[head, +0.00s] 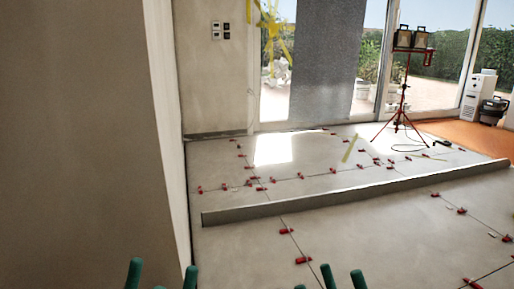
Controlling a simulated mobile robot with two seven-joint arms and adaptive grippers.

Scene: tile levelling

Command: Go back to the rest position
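Only the green fingertips of my grippers show, at the bottom edge of the head view. My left gripper (162,276) has its fingertips apart, with no object visible between them. My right gripper (342,277) also has its fingertips apart, with nothing visible between them. The palms and the rest of both grippers are below the frame. Both grippers appear in front of the grey tiled floor (240,255) and the wall on the left, and I see no contact with either.
A brown-grey wall (75,140) fills the left side close by. Several red levelling wedges (286,231) stand along the tile joints. A long straight bar (340,194) lies across the floor. A red tripod lamp (403,90) stands near the glass doors at the back.

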